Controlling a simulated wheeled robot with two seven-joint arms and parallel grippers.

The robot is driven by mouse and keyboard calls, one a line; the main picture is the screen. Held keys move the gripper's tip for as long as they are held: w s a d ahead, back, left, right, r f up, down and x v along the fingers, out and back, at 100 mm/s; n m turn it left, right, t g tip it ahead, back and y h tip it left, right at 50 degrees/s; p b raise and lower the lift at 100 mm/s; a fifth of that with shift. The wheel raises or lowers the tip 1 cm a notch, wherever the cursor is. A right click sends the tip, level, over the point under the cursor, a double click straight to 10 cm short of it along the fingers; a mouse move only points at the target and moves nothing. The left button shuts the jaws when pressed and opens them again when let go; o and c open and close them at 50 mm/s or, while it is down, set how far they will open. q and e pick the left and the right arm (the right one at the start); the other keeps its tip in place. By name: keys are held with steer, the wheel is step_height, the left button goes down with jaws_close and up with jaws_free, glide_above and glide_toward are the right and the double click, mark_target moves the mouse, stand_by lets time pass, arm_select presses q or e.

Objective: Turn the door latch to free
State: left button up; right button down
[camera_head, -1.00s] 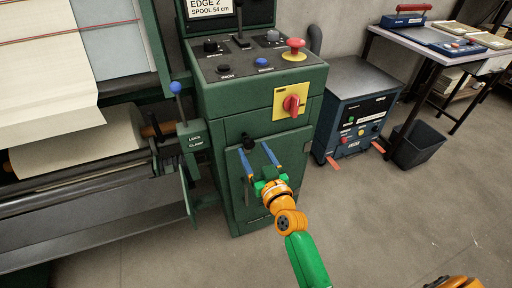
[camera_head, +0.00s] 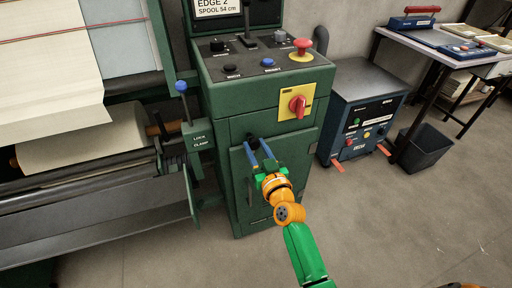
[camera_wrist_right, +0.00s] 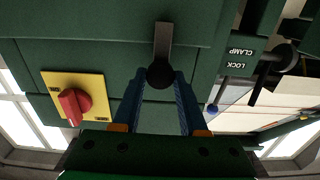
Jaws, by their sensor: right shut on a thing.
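The green cabinet door (camera_head: 288,155) is closed on the front of the machine. Its dark latch has a round black knob (camera_wrist_right: 160,73) on a short grey bar (camera_wrist_right: 163,40), seen in the right wrist view. My right gripper (camera_head: 256,146) is at the upper part of the door, its blue fingers on either side of the knob. In the right wrist view the fingertips (camera_wrist_right: 160,80) are closed against the knob. In the head view the fingers partly hide the latch (camera_head: 252,142). My left gripper is not in view.
A red rotary switch (camera_head: 297,105) on a yellow plate sits above the door. A blue-knobbed clamp lever (camera_head: 182,88) stands left of the cabinet. A blue-grey unit (camera_head: 362,105), a black bin (camera_head: 425,148) and a table are to the right. The floor in front is clear.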

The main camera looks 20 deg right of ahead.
steer(key=m+p, duration=0.1)
steer(key=m, duration=0.3)
steer(key=shift+r, duration=0.1)
steer(key=m, duration=0.4)
steer(key=shift+d+m, duration=0.1)
steer(key=shift+m, duration=0.3)
steer(key=m, duration=0.4)
steer(key=shift+m, duration=0.3)
steer(key=shift+f+m, duration=0.2)
steer(key=shift+m, duration=1.9)
steer(key=shift+c, duration=2.4)
jaws_free()
